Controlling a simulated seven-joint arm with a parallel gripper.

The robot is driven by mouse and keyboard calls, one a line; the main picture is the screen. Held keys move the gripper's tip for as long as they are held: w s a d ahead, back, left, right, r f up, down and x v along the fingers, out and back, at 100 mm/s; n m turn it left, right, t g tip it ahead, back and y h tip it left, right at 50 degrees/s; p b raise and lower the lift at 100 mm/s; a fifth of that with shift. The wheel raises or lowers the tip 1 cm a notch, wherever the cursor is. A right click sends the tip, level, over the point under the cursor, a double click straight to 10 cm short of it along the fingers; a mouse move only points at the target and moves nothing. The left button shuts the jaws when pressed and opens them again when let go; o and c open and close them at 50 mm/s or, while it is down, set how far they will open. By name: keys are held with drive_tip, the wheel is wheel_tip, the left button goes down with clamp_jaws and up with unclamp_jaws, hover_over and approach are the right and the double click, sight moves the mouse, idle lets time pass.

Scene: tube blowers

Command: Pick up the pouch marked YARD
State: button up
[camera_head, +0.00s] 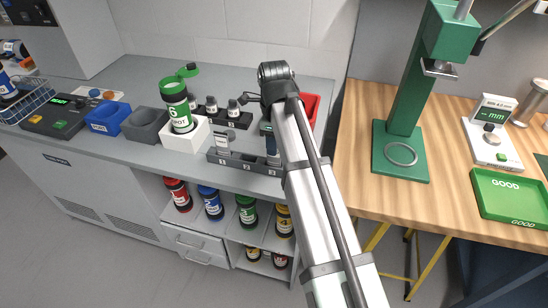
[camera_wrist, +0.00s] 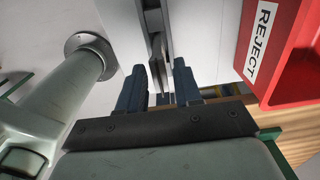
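I cannot make out a pouch marked YARD in either view. My gripper (camera_head: 271,150) is at the end of my arm, over the grey bench's right part beside the numbered grey rack (camera_head: 232,160); my arm hides part of this area. In the wrist view, my gripper (camera_wrist: 163,90) has two dark blue fingers with a narrow gap between them. No pouch shows in that gap. A red bin (camera_head: 309,106) stands just right of my arm. It also shows close to the fingers in the wrist view (camera_wrist: 288,75), with a REJECT label.
Coloured canisters fill the shelf below. On the wooden bench (camera_head: 450,135) stand a green press (camera_head: 401,150) and a green GOOD tray (camera_head: 510,198).

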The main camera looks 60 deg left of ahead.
clamp_jaws()
drive_tip(key=shift+r, duration=0.1)
idle(0.4)
